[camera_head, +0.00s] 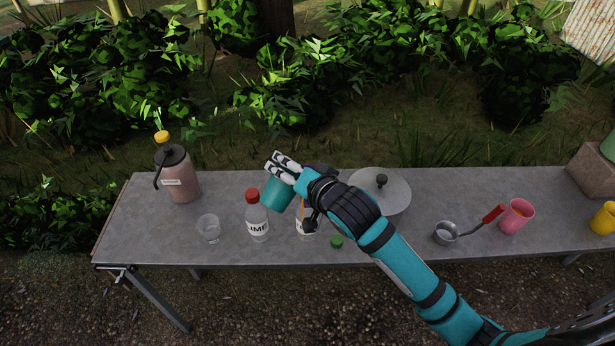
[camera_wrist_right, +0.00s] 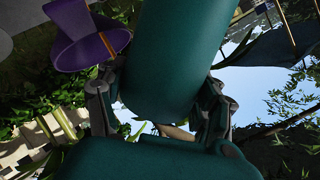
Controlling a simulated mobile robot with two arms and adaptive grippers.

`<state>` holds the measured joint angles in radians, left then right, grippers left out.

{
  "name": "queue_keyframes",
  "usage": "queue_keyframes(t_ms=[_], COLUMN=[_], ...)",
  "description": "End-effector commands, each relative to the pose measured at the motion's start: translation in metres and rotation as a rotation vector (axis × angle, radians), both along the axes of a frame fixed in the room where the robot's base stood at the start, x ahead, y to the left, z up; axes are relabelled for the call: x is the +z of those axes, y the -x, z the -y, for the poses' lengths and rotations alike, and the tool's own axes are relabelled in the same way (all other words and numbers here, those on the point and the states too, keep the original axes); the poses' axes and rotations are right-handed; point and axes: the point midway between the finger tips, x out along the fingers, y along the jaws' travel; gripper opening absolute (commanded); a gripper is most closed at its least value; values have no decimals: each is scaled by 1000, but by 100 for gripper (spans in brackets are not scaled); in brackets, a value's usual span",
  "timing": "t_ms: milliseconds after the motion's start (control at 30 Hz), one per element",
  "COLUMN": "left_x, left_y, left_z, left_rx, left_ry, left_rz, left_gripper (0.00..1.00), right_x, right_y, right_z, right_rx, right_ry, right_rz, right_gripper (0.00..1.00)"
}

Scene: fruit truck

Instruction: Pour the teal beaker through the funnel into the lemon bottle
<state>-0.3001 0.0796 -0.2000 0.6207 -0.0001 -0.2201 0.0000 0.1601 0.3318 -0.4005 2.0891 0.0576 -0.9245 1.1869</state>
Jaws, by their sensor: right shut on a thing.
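My right gripper (camera_head: 284,166) is shut on the teal beaker (camera_head: 277,194) and holds it above the table, just left of my wrist. The beaker looks tilted; its contents cannot be seen. It fills the middle of the right wrist view (camera_wrist_right: 180,60) between the fingers. A purple funnel (camera_wrist_right: 84,52) shows at the upper left of that view, beside the beaker. A bottle (camera_head: 307,234) stands under my wrist, mostly hidden; its label cannot be read. A red-capped bottle (camera_head: 257,222) labelled LIME stands to its left. My left gripper is not in view.
A clear cup (camera_head: 209,228) and a pink jug (camera_head: 180,178) stand at left. A green cap (camera_head: 336,241) lies near the front edge. A round grey lid (camera_head: 396,190), a red-handled ladle (camera_head: 446,233) and a pink cup (camera_head: 516,216) are at right.

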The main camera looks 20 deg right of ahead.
Motion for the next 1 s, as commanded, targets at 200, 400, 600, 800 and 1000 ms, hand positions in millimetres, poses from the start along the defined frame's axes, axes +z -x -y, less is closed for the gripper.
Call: queue_keyframes(t_ms=[200, 400, 600, 800, 1000], left_x=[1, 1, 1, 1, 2], left_y=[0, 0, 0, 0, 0], left_z=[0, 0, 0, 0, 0], left_rx=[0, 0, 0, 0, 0], left_ry=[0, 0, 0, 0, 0], left_rz=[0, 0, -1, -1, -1], left_gripper=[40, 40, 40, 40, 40], right_x=[2, 2, 2, 3, 4], right_y=[0, -1, -1, -1, -1], right_z=[1, 1, 1, 2, 2], right_rx=[-1, -1, -1, -2, -1], right_ry=[-19, -32, -45, -59, -72], right_rz=[-11, -21, -30, -38, -48], right_gripper=[16, 16, 16, 16, 16])
